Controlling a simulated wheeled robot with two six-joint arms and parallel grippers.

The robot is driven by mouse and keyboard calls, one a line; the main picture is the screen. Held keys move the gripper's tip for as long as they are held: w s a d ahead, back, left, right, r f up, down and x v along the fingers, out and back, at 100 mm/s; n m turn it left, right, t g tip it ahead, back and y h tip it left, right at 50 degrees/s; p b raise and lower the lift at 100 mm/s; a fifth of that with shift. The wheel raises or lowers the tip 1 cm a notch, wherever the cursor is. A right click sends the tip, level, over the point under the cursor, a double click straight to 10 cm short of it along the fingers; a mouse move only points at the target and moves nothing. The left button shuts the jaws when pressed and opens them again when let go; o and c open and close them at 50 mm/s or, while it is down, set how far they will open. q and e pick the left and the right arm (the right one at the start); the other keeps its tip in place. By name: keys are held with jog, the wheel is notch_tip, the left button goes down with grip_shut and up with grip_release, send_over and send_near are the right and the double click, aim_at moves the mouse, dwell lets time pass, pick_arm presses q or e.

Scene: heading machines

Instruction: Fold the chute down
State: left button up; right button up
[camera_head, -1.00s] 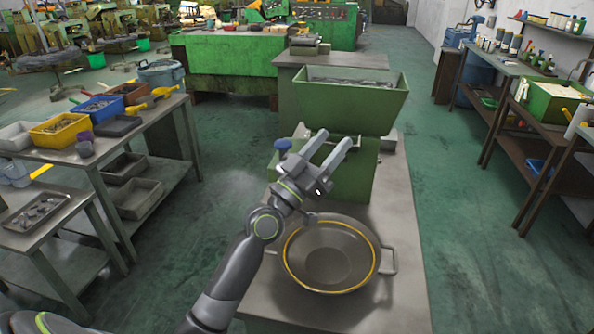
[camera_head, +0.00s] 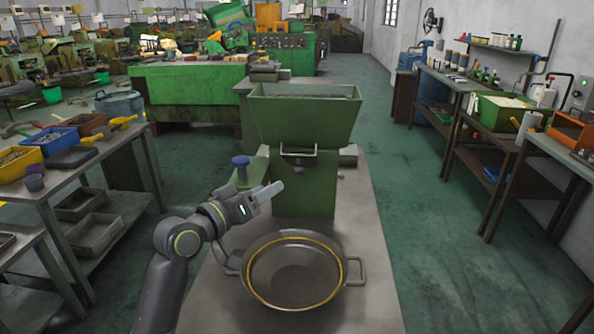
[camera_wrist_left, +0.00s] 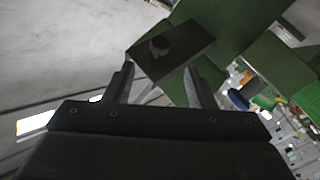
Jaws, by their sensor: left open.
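A green machine with a wide hopper (camera_head: 305,115) stands on a grey bench. A wire handle (camera_head: 299,152) sits on its front below the hopper. A blue knob (camera_head: 240,162) stands on a smaller green block to its left; it also shows in the left wrist view (camera_wrist_left: 238,98). I cannot tell for certain which part is the chute. My left gripper (camera_head: 268,191) is open, in front of the machine's lower left. My right gripper is not in view.
A round metal pan (camera_head: 293,272) with two side handles stands on the bench (camera_head: 362,205) below my left gripper. A table with coloured bins (camera_head: 52,140) stands on the left. Benches (camera_head: 470,85) with bottles line the right wall. Green floor lies open to the right.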

aim_at(299, 172)
pick_arm(q)
jog(key=p+x, duration=0.1)
jog(key=x, duration=1)
jog(key=shift+w+d, duration=0.15)
jog(key=shift+w, duration=0.1)
grip_shut()
